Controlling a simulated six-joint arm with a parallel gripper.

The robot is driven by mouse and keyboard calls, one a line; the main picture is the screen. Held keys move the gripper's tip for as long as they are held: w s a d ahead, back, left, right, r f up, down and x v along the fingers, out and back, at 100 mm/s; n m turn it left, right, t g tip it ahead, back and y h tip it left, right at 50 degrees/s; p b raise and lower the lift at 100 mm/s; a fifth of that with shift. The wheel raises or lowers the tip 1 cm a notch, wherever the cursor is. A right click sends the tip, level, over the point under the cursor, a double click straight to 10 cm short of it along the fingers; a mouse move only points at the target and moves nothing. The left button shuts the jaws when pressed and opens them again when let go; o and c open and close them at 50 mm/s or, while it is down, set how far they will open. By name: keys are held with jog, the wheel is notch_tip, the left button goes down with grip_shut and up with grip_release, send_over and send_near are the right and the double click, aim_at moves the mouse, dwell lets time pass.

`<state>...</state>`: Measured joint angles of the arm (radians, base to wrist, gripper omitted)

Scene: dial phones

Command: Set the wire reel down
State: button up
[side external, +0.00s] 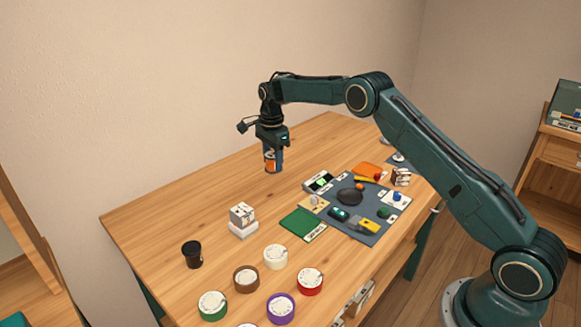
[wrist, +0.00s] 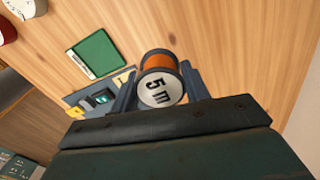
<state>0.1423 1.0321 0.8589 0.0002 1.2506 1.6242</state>
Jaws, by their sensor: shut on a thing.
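In the side external view the reel (side external: 271,160) hangs below my gripper (side external: 272,153), over the back part of the wooden table (side external: 180,220). It looks held above the table, though the exact gap is hard to judge. The fingers hide part of the reel's sides.
Dial phone parts lie on a blue-grey mat (side external: 378,225) to the right, with a green board (side external: 303,224) beside it. The table around and behind the reel is clear.

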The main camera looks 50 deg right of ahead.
aim_at(274, 199)
jog(key=shift+f, duration=5.5)
jog(key=shift+f, duration=0.15)
jog(key=o, duration=1)
jog(key=shift+o, duration=0.2)
notch_tip(274, 199, up, 12)
jog(key=shift+f, duration=0.1)
jog(key=shift+r, duration=0.25)
